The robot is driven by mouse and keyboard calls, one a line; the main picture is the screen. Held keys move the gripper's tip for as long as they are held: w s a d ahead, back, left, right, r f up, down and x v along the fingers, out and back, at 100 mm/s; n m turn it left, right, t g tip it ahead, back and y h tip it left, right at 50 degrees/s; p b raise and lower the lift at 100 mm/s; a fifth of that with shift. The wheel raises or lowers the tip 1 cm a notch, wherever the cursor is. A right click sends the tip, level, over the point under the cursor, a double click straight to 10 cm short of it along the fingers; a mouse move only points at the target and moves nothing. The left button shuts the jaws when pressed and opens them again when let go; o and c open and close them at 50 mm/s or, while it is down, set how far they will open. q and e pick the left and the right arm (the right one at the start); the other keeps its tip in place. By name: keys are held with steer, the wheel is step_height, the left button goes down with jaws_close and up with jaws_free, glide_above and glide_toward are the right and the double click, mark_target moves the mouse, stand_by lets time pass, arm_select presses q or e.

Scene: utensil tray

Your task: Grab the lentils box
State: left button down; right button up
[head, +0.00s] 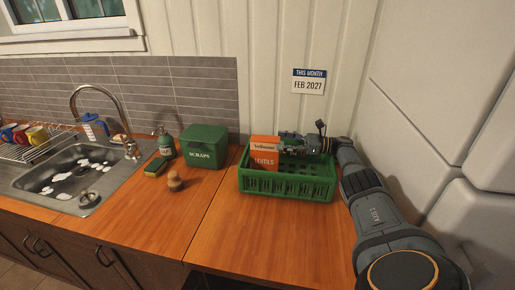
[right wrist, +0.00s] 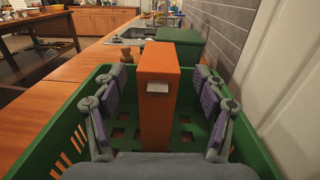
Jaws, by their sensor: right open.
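The lentils box (head: 264,155) is orange with a white label band and stands upright in the green crate (head: 290,187). In the right wrist view the box (right wrist: 156,100) is in the middle, narrow side towards me, between the spread fingers of my right gripper (right wrist: 155,95). The gripper is open, with a gap on each side of the box. In the head view my right gripper (head: 290,143) reaches into the crate from the right, and the box partly hides its fingertips. My left gripper is not in view.
A green scraps bin (head: 203,147) stands left of the crate. A wooden-handled brush (head: 175,181), a sponge (head: 155,167) and a soap bottle (head: 166,145) are near the sink (head: 75,175). The counter in front of the crate is clear. The wall is close behind.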

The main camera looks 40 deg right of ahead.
mark_target(267, 138)
steer(key=shift+w+f+m+h+p, duration=0.3)
steer(key=shift+w+p, duration=0.1)
steer(key=shift+p, duration=0.2)
steer(key=shift+w+a, duration=0.1)
steer(key=shift+a, duration=0.1)
steer(key=p, duration=0.1)
steer(key=w+a+p, duration=0.1)
steer(key=p, duration=0.1)
steer(key=shift+w+a+r, duration=0.25)
steer(key=shift+a+r, duration=0.05)
steer(key=shift+r, duration=0.1)
steer(key=shift+f+x, duration=0.2)
steer(key=shift+x, duration=1.05)
steer(key=shift+w+a, duration=0.1)
steer(key=shift+a, duration=0.3)
steer(key=shift+d+f, duration=0.1)
steer(key=shift+d, duration=0.05)
steer(key=c, duration=0.5)
jaws_close()
